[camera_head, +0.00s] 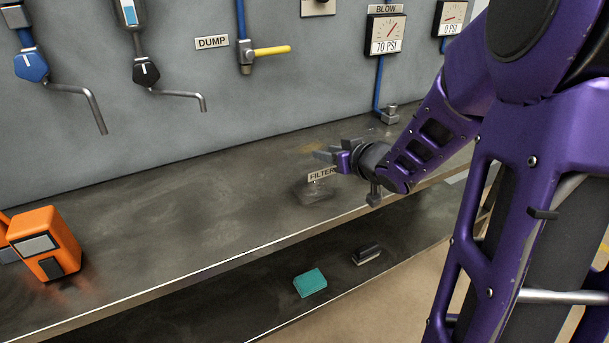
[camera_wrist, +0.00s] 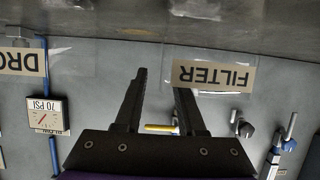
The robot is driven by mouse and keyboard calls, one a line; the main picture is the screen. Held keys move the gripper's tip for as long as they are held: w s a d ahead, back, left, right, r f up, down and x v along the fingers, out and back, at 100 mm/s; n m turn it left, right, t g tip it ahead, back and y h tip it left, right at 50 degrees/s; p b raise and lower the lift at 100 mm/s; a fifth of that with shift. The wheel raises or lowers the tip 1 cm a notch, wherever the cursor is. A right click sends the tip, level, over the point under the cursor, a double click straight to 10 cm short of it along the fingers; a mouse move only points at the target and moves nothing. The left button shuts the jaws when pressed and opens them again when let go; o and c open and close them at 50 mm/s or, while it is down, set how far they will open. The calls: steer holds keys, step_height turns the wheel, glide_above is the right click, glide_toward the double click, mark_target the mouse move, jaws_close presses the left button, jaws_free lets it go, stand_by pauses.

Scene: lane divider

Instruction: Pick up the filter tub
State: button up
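The filter tub (camera_head: 313,193) looks like a clear, see-through box with a white FILTER label, standing on the dark bench in the head view. Its label shows upside down in the wrist view (camera_wrist: 213,76), right of centre; the clear walls are hard to make out. My gripper (camera_head: 324,156) is just above and behind the label in the head view. In the wrist view my gripper (camera_wrist: 160,80) has its two fingers apart with nothing seen between them. The right fingertip is near the label's lower left edge; I cannot tell whether it touches the tub.
Another label (camera_wrist: 22,62), partly cut off, is at the wrist view's left. An orange device (camera_head: 45,243) stands on the bench at left. A teal block (camera_head: 310,283) and a dark item (camera_head: 366,254) lie on the lower shelf.

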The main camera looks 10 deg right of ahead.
steer(key=shift+w, duration=0.15)
steer(key=shift+c, duration=0.3)
jaws_close()
stand_by(1.1)
